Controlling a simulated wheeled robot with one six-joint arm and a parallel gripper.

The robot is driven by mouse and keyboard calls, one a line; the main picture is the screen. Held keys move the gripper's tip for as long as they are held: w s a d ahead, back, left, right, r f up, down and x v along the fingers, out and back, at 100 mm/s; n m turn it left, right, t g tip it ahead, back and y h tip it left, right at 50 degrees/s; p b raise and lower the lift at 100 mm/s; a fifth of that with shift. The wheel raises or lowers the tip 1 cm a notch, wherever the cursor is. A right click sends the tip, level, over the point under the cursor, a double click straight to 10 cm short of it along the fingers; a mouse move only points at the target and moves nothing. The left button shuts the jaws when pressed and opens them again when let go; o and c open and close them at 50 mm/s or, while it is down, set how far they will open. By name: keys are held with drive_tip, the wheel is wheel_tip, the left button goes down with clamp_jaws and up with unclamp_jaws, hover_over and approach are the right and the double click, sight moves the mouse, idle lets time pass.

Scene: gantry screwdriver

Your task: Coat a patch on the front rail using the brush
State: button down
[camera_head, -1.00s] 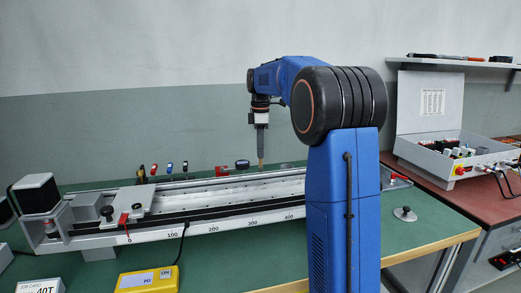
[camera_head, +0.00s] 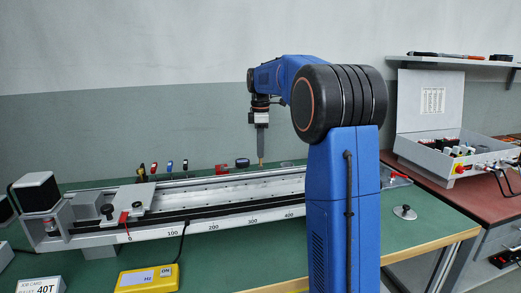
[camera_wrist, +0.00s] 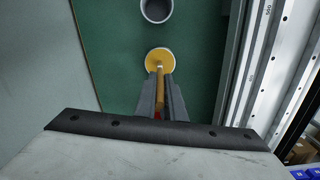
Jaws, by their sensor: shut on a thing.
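My gripper (camera_wrist: 161,84) is shut on a brush (camera_wrist: 159,88) with a slim, light-brown handle. In the wrist view the brush points away from my gripper at a round yellow disc with a pale rim (camera_wrist: 147,66), likely a pot. I cannot tell whether the bristles touch it. In the head view my gripper (camera_head: 261,152) points down behind the gantry, with a short part of the brush (camera_head: 261,160) showing below it. The front rail (camera_head: 196,228), with a number scale, runs along the near side of the gantry, apart from the brush.
A grey open cup (camera_wrist: 157,10) stands beyond the yellow disc. Gantry rails (camera_wrist: 264,60) run along the right of the wrist view. A carriage (camera_head: 135,199) sits at the gantry's left end. A yellow box (camera_head: 146,279) lies in front on the green table.

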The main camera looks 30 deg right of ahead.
idle(0.5)
drive_tip(key=shift+r, duration=3.45)
drive_tip(key=shift+a, duration=0.1)
